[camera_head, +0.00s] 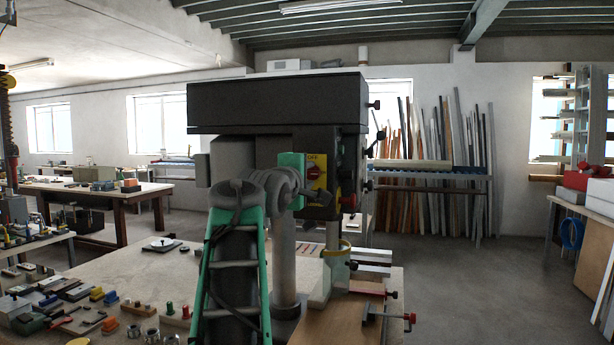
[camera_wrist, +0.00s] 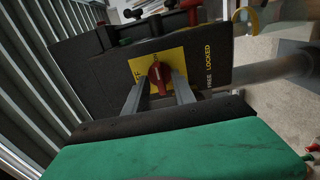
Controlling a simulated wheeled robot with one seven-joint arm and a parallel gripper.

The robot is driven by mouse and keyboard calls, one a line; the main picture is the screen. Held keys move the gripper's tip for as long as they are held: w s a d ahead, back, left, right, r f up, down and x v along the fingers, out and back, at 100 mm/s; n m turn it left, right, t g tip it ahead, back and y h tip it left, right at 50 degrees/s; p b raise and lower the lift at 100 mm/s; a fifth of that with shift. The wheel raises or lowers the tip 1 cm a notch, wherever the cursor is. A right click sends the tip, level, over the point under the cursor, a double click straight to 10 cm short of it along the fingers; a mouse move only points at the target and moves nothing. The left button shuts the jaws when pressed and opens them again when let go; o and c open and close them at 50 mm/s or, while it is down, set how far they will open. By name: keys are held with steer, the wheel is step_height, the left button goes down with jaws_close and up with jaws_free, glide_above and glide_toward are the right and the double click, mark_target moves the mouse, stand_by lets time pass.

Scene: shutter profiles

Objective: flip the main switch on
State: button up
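The main switch is a red rotary knob (camera_wrist: 156,76) on a yellow plate (camera_wrist: 178,62), on the dark front panel of a drill press. My gripper (camera_wrist: 159,79) is at the switch. In the wrist view its two grey fingers stand apart, one on each side of the knob, with a visible gap on both sides. The fingers look open. Whether either tip touches the plate I cannot tell. My green arm covers part of the machine in the head view.
The drill press head (camera_head: 275,103) is large and dark, with red-ended levers on its right side. "FREE LOCKED" lettering shows beside the plate in the wrist view. A workbench (camera_head: 135,260) below holds several tools and clamps. Open floor (camera_head: 470,290) lies to the right.

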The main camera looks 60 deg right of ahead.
steer(key=shift+a, duration=0.1)
steer(key=s+a+b, duration=0.1)
steer(key=a, duration=0.6)
steer(key=shift+s+a+b, duration=0.15)
steer(key=shift+a+b, duration=0.1)
steer(key=shift+b, duration=0.15)
